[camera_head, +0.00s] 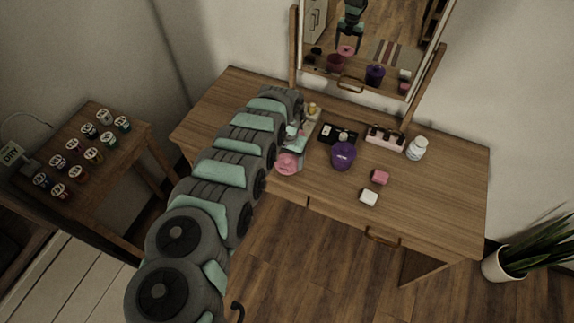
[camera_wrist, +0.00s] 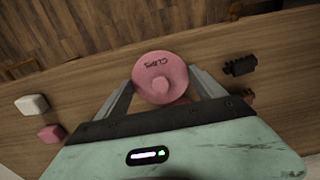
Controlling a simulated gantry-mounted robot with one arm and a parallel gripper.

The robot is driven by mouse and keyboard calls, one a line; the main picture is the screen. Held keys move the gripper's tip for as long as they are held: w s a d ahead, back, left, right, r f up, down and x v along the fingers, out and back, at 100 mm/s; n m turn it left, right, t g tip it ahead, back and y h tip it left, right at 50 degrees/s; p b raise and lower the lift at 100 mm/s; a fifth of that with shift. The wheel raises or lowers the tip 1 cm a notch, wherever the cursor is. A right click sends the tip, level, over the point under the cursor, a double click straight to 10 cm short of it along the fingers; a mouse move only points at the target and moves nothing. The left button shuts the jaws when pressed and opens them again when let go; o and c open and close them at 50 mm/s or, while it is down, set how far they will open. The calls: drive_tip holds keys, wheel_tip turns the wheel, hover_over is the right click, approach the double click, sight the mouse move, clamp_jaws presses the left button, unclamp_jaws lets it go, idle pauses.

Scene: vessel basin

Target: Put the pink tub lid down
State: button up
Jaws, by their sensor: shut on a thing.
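The pink tub lid (camera_wrist: 160,72) is round, with a small knob and dark lettering reading "CLIPS". In the wrist view it sits between the two fingers of my gripper (camera_wrist: 163,82), which is shut on it. In the head view the lid (camera_head: 287,164) shows at the left-middle of the wooden dressing table, just below my gripper. How high it is above the tabletop I cannot tell. The mirror (camera_head: 372,45) reflects my gripper, the pink lid and a dark red tub; that tub itself is hidden behind my arm in the head view.
A purple tub (camera_head: 343,157), a black case (camera_head: 338,134), a pale box (camera_head: 385,137) and a white jar (camera_head: 417,148) stand to the right. A pink block (camera_head: 380,177) and a white block (camera_head: 369,198) lie nearer the front. The table's right side is clear.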

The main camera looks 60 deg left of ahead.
sight(287, 162)
drive_tip(key=shift+a+f+b, duration=0.1)
drive_tip(key=shift+f+b, duration=0.5)
drive_tip(key=shift+f, duration=1.15)
drive_tip(key=shift+f, duration=0.1)
drive_tip(key=o, duration=1.3)
drive_tip(key=shift+f, duration=0.1)
drive_tip(key=shift+o, duration=0.2)
wheel_tip(287, 162, up, 12)
drive_tip(key=shift+r+p, duration=0.2)
drive_tip(key=shift+p, duration=0.65)
